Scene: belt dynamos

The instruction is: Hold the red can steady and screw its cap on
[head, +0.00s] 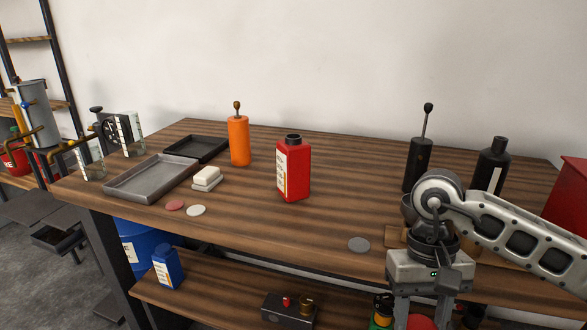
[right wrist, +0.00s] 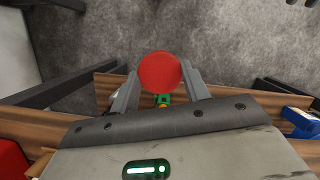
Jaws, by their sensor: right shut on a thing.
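The red can (head: 293,172) stands upright near the middle of the wooden table, with a black neck on top and a pale label on its left side. My right gripper (head: 421,314) is at the lower right, in front of the table's front edge and pointing down. In the right wrist view, my right gripper (right wrist: 160,82) is shut on a round red cap (right wrist: 159,72), held between its two fingertips. A bit of the red cap (head: 420,322) also shows at the bottom of the head view. My left gripper is not in view, and nothing holds the can.
An orange bottle (head: 238,141) and a black pump bottle (head: 418,165) stand behind the can on either side. Grey tray (head: 150,178), white blocks (head: 206,178), and flat discs (head: 196,210) lie at left. A grey disc (head: 359,244) lies near the front edge. Table around the can is clear.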

